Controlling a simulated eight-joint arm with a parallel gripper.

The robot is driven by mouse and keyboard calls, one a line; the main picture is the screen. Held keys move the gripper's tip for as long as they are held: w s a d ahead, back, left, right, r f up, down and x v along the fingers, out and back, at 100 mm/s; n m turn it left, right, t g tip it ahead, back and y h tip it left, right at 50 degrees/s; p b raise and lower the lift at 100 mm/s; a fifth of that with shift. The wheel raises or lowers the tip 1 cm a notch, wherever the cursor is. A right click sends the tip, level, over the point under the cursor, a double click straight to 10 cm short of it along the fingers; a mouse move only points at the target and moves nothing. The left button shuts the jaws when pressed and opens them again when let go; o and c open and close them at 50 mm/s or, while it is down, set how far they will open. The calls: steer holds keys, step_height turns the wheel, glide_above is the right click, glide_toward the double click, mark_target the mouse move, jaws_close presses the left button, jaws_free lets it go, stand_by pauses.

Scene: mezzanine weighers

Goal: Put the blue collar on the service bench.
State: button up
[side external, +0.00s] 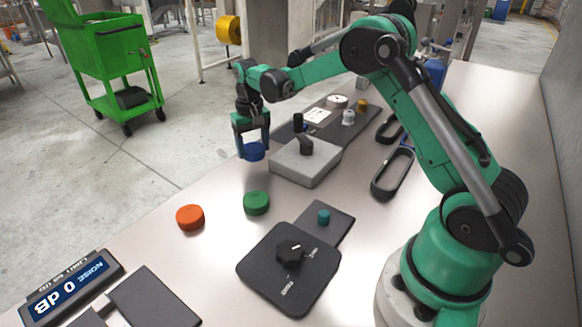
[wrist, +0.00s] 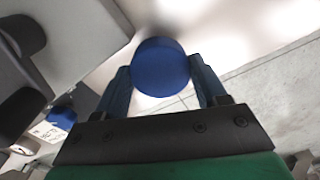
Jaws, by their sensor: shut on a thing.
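The blue collar (side external: 253,152) is a short round disc held between the fingertips of my gripper (side external: 252,141), beside the grey box with a black knob. In the wrist view the blue collar (wrist: 161,66) sits between the two fingers of my gripper (wrist: 160,80), with a finger on each side. The service bench (side external: 215,255) is the long pale top below. The collar appears to be above the bench near its floor-side edge; its exact height is hard to tell.
A green disc (side external: 256,203) and an orange disc (side external: 190,217) lie on the bench. The grey box (side external: 305,165) is close to the collar. A black plate with a knob (side external: 288,270) and a noise display (side external: 72,290) stand nearer. Bare bench lies between the discs.

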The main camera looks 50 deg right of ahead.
mark_target(255, 168)
steer(key=shift+f, duration=1.6)
steer(key=shift+f, duration=0.15)
steer(key=o, duration=1.3)
steer(key=s+a+r+n+t, duration=0.1)
steer(key=s+a+r+t, duration=0.15)
steer(key=r, duration=1.35)
steer(key=s+a+f+n+t, duration=0.1)
steer(key=s+a, duration=0.1)
steer(key=s, duration=0.2)
steer(key=s+a+n+t, duration=0.1)
steer(key=s+a+t, duration=0.1)
steer(key=s, duration=0.3)
steer(key=s+a+f+n+t, duration=0.1)
steer(key=s+a, duration=0.2)
steer(key=s, duration=0.1)
steer(key=shift+s+a+f+t, duration=0.25)
steer(key=shift+s+f+t, duration=0.05)
steer(key=shift+s+t, duration=0.1)
